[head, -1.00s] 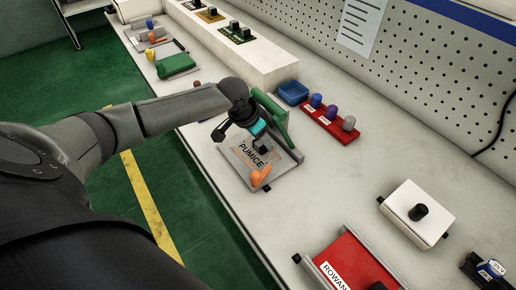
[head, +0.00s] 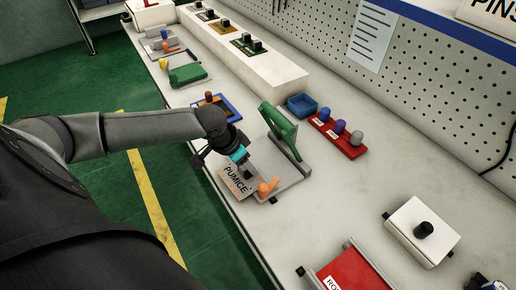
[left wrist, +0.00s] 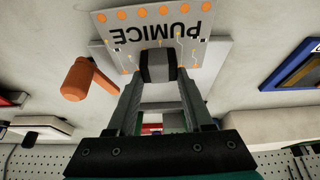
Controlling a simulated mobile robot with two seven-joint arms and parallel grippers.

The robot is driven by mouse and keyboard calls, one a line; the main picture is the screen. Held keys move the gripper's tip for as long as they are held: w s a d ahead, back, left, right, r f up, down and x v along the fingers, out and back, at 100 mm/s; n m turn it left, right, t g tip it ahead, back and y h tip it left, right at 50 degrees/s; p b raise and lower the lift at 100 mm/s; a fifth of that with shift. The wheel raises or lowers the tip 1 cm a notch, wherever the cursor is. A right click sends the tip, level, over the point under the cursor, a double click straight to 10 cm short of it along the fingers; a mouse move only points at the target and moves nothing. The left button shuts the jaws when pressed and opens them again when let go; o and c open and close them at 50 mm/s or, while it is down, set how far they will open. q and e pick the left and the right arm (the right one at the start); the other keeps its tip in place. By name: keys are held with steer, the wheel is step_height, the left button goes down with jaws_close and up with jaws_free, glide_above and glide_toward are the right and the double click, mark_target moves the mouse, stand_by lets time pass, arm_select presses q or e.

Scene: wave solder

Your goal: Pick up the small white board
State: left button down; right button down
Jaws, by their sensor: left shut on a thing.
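The small white board (head: 229,184), printed PUMICE with orange marks, is in my left gripper in the head view. It is off to the left of the grey fixture plate (head: 290,175) and partly overlaps it in the picture. In the left wrist view the board (left wrist: 140,36) shows with its print upside down. My left gripper (left wrist: 158,68) is shut at a dark block on the board's face. In the head view the left gripper (head: 247,170) is partly hidden by its own wrist. My right gripper is not in view.
A blue-framed item (head: 232,104) lies behind. A red PCB fixture (head: 352,275) is in front. Bench between is clear.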

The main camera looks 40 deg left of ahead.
arm_select(q)
steer(key=s+a+p, duration=0.2)
steer(key=s+a, duration=0.1)
steer(key=s, duration=0.6)
steer(key=shift+s, duration=0.3)
stand_by(0.4)
